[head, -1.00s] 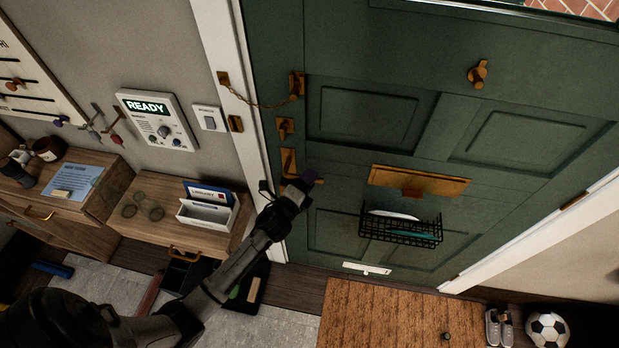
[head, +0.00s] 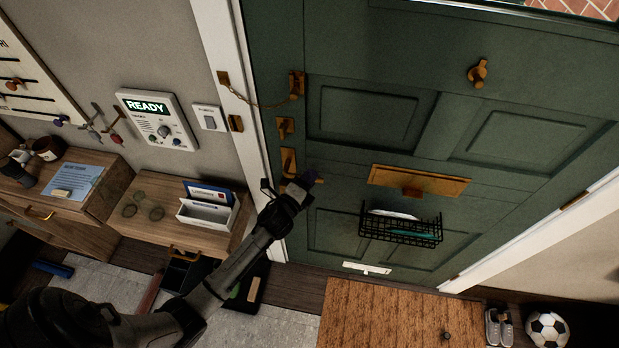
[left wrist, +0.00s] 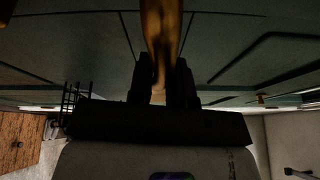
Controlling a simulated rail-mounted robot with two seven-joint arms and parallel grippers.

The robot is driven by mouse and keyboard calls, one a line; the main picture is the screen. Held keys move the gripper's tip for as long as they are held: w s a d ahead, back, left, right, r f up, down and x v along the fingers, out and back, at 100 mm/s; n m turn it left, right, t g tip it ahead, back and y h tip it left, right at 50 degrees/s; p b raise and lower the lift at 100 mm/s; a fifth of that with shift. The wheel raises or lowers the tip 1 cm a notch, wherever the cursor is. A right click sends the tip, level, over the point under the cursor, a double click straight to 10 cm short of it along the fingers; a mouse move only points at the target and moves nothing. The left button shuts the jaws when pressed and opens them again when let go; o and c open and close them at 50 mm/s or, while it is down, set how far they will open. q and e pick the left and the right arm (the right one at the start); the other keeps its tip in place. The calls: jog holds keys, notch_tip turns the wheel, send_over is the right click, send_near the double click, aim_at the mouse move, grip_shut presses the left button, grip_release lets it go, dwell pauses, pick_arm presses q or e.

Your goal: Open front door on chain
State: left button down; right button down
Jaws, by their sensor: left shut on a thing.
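The green front door (head: 440,120) stands at the back, and I see no clear gap at its frame. A brass chain (head: 258,104) hangs in a slack curve between a plate on the white frame and a brass holder on the door (head: 297,85). Below them is a brass lock (head: 285,127) and then the brass door handle (head: 288,161). My left gripper (head: 300,187) is at the handle's lower end. In the left wrist view the handle (left wrist: 161,40) runs down between the two dark fingers, which are shut on it. My right gripper is not in view.
A wire basket (head: 400,228) hangs on the door under the brass letter plate (head: 420,181). A doormat (head: 385,312), shoes (head: 499,327) and a football (head: 547,328) lie on the floor. A wooden cabinet (head: 160,228) and a READY panel (head: 157,120) are left of the door.

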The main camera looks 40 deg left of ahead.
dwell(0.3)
pick_arm(q)
jog(key=shift+f+m+p, duration=0.3)
jog(key=shift+m+p, duration=0.35)
jog(key=shift+m, duration=0.05)
jog(key=f+m+g+p, duration=0.1)
jog(key=a+f+m+p, duration=0.1)
jog(key=m, duration=0.1)
jog(key=f+m+g+p, duration=0.1)
jog(key=m+p, duration=0.1)
jog(key=shift+s+a+f+g+y, duration=0.15)
jog(key=shift+s+f+g+y, duration=0.15)
jog(key=shift+s+f+y, duration=0.1)
